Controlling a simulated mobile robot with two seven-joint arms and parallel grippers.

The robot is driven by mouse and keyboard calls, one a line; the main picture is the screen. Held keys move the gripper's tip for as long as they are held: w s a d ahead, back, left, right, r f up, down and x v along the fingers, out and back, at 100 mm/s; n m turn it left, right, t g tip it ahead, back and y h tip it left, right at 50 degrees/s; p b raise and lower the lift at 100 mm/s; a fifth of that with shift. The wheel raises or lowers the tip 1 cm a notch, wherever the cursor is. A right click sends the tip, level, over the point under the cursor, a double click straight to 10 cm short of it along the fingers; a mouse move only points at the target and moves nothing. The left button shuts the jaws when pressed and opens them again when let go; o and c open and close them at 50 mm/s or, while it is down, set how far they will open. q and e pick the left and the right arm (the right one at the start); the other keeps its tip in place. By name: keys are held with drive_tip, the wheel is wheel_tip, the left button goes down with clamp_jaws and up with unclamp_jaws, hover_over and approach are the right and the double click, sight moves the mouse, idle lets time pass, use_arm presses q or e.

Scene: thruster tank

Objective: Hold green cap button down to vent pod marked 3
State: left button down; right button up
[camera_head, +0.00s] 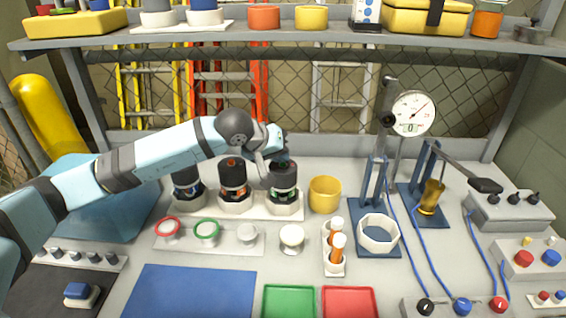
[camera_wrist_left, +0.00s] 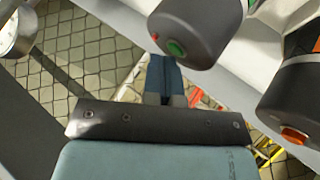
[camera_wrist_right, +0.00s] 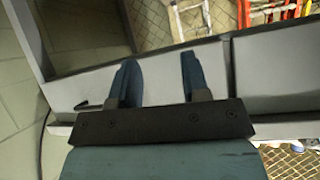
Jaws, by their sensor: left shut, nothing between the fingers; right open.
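Three dark-capped pods stand in a row on a white base (camera_head: 210,208) in the head view: one with a blue band (camera_head: 187,188), one with an orange band (camera_head: 232,186) and one with a green band (camera_head: 283,195). No number is readable on them. The green cap button (camera_wrist_left: 177,47) shows on the green-banded pod's dark cap in the left wrist view, with a small red spot beside it. My left gripper (camera_wrist_left: 163,58) is shut and empty, its fingertips close to that button; I cannot tell whether they touch. My right gripper (camera_wrist_right: 160,80) is open and empty.
A yellow cup (camera_head: 325,194) stands right of the green-banded pod. A gauge stand (camera_head: 388,140) is farther right. Red and green rings (camera_head: 207,231) lie in front of the pods. A shelf (camera_head: 290,40) runs above. The blue mat (camera_head: 190,290) is clear.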

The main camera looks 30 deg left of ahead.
use_arm(q)
drive_tip(key=shift+r, duration=0.1)
idle(0.5)
drive_tip(key=shift+r, duration=0.75)
drive_tip(key=shift+r+p, duration=1)
drive_tip(key=shift+r, duration=1.5)
